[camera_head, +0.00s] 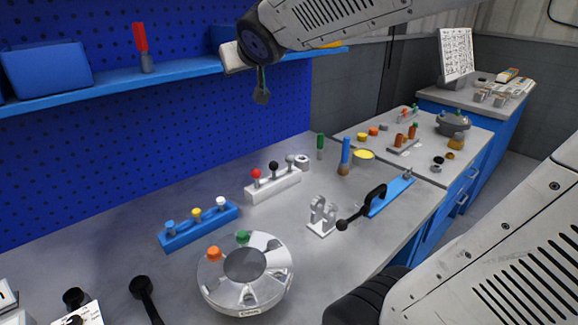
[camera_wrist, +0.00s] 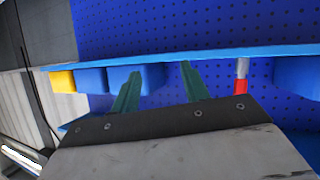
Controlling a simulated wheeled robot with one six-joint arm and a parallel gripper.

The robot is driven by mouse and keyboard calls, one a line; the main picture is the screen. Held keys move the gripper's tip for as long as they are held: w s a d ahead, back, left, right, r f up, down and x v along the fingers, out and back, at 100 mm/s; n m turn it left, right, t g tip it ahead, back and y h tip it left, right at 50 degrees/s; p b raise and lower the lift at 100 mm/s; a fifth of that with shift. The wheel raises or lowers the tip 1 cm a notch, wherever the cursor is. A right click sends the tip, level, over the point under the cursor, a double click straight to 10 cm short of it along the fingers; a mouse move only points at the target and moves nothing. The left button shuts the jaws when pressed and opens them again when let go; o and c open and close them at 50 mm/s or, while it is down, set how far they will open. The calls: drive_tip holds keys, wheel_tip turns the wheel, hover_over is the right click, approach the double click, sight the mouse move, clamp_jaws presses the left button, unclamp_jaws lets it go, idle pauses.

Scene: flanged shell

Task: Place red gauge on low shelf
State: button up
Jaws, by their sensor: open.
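The red gauge (camera_head: 140,38), a red upright bar on a grey round base, stands on the blue wall shelf (camera_head: 180,72) at the upper left. In the wrist view, which is upside down, the red gauge (camera_wrist: 241,86) shows right of the fingers, partly cut off by my gripper body. My gripper (camera_head: 261,94) hangs in front of the shelf's right part, apart from the gauge. In the wrist view my gripper's two green fingers (camera_wrist: 160,69) are spread with nothing between them. No other shelf shows clearly.
Blue bins (camera_head: 47,68) stand on the shelf beside the gauge. Below, the grey bench (camera_head: 120,225) holds a round flanged shell (camera_head: 215,285), a blue knob block (camera_head: 200,228), a white knob block (camera_head: 273,186), a black-handled clamp (camera_head: 388,195) and green and blue gauges.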

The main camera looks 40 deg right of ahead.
drive_tip(key=s+a+f+g+y, duration=0.1)
drive_tip(key=s+a+f+g, duration=0.2)
drive_tip(key=s, duration=0.6)
drive_tip(key=s+a+f+n+g+y, duration=0.1)
drive_tip(key=s+a+f+g, duration=0.3)
drive_tip(key=s+f, duration=0.4)
drive_tip(key=s+a+f+g+y, duration=0.1)
drive_tip(key=s+a+f+g, duration=0.2)
drive_tip(key=s, duration=0.7)
wheel_tip(320, 180, down, 2)
drive_tip(key=shift+s+a+f+n+g+y, duration=0.2)
drive_tip(key=shift+s+a+n+g+y, duration=0.1)
drive_tip(key=shift+s+a+g+y, duration=0.15)
drive_tip(key=shift+d, duration=0.1)
drive_tip(key=shift+c, duration=1)
